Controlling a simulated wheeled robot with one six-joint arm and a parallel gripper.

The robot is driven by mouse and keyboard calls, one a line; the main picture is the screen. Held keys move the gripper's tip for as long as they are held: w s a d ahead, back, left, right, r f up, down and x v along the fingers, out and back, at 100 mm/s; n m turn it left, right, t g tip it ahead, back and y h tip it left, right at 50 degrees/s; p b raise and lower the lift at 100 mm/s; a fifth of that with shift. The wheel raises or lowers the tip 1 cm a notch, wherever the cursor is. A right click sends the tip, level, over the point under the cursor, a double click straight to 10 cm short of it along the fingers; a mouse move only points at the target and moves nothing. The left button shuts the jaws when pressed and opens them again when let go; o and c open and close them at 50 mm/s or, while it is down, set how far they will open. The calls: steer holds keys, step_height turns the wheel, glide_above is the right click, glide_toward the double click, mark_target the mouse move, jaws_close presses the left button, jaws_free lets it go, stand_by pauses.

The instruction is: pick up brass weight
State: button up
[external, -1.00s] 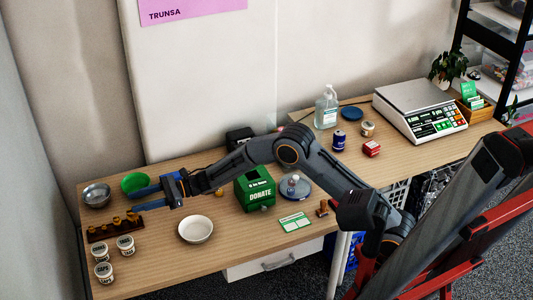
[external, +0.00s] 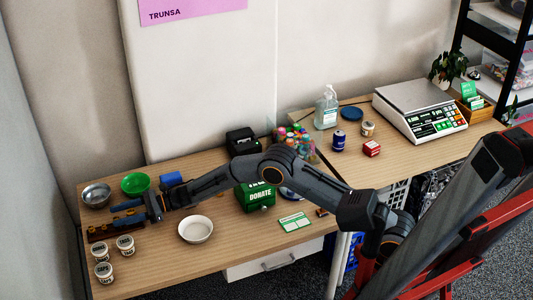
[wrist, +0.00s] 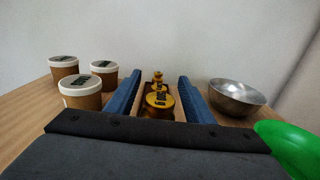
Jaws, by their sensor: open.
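Several brass weights stand in a dark wooden rack (external: 93,238) at the table's left end. In the wrist view a larger brass weight (wrist: 159,101) is nearest, with a smaller one (wrist: 158,77) behind it. My gripper (external: 126,213) is at the rack, low over the table, its blue fingers pointing left. In the external view the fingers hide most of the weights. In the wrist view my gripper (wrist: 160,92) is open, with a finger on each side of the row of weights. I cannot tell whether either finger touches a weight.
Lidded cups (external: 124,245) stand in front of the rack. A white bowl (external: 196,229) and a green donation box (external: 255,196) stand to the right.

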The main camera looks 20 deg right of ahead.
jaws_close()
steer(key=shift+r, duration=0.15)
step_height(320, 180, up, 10)
stand_by(0.7)
